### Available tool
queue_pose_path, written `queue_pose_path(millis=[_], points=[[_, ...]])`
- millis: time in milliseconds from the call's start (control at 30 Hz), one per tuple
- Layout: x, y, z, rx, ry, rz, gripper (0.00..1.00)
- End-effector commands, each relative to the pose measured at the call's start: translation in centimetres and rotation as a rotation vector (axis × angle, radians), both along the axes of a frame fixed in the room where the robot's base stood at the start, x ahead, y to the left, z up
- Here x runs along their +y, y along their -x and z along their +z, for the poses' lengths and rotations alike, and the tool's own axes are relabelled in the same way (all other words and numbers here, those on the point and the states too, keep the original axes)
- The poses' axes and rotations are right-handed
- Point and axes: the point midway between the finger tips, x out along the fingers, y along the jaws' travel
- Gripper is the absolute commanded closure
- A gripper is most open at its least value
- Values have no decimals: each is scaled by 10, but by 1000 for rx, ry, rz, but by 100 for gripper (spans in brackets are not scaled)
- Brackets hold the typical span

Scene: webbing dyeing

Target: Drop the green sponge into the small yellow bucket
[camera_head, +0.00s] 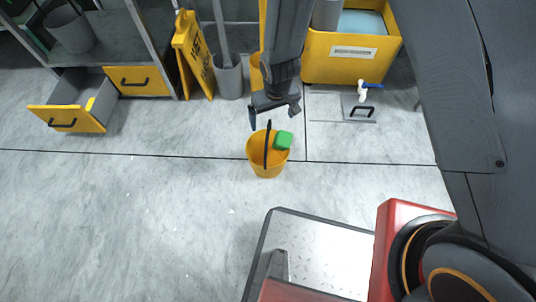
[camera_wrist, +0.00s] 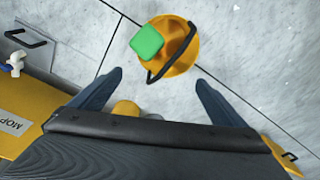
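The small yellow bucket (camera_head: 262,168) stands upright on the floor, its dark handle raised across the opening. It also shows in the wrist view (camera_wrist: 183,60). The green sponge (camera_head: 284,140) appears over the right part of the bucket's opening in the head view. In the wrist view the sponge (camera_wrist: 146,41) overlaps the bucket's left rim; I cannot tell whether it rests there or is in the air. My gripper (camera_head: 275,110) is above and behind the bucket. In the wrist view my gripper's fingers (camera_wrist: 158,80) are wide apart with nothing between them.
A yellow mop container (camera_head: 315,66) with a tap (camera_head: 363,92) stands behind. An open yellow drawer (camera_head: 80,122) juts out at left, near a wet-floor sign (camera_head: 193,52) and a grey bin (camera_head: 229,78). The floor (camera_head: 180,205) around the bucket is mostly clear.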

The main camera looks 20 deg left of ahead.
Motion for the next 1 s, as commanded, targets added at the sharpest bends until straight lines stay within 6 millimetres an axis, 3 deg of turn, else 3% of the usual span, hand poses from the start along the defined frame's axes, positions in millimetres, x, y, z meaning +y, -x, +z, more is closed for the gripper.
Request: queue_pose_path(millis=[267, 700, 1000], points=[[0, 0, 8, -1, -1, 0, 5], [-5, 7, 71, -2, -1, 0, 5], [-6, 8, 78, 1, 1, 0, 5]])
